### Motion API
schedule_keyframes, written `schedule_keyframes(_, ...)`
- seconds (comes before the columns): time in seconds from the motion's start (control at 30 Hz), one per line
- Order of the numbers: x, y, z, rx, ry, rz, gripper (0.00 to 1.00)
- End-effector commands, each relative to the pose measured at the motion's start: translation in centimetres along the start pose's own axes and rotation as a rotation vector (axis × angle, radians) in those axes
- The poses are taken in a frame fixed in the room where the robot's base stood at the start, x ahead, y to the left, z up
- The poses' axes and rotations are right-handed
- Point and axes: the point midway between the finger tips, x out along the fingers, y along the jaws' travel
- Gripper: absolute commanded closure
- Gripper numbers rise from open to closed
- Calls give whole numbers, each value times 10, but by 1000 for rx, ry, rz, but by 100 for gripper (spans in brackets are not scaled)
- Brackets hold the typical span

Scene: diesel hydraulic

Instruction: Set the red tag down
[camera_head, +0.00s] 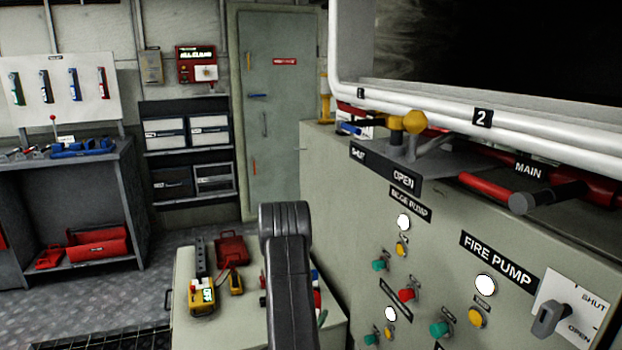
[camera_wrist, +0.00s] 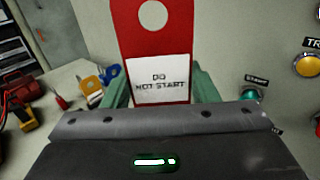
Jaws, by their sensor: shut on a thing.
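The red tag (camera_wrist: 177,45) stands upright in the wrist view. It has a round hole near the top and a white label reading "DO NOT START". My gripper (camera_wrist: 160,92) is shut on the tag, with a green finger on each side of its lower part. The tag's lower end is hidden behind the gripper body. In the head view my dark arm link blocks most of the gripper area, and I cannot clearly make out the tag there.
A light-topped table (camera_head: 184,312) holds a yellow meter (camera_head: 202,298), a red case (camera_head: 231,248) and other tools. The pump panel (camera_head: 460,285) with buttons and labels stands on the right. A workbench (camera_head: 70,160) is at the far left. Bare floor lies between the bench and table.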

Motion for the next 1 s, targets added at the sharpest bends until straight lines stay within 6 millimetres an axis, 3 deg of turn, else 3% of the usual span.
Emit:
schedule_keyframes(0.03,0,0,18,-1,1,0,65)
schedule_keyframes(0.1,0,0,29,-1,1,0,65)
schedule_keyframes(0.4,-1,-1,61,-1,1,0,65)
schedule_keyframes(1.0,-1,-1,65,0,0,1,65)
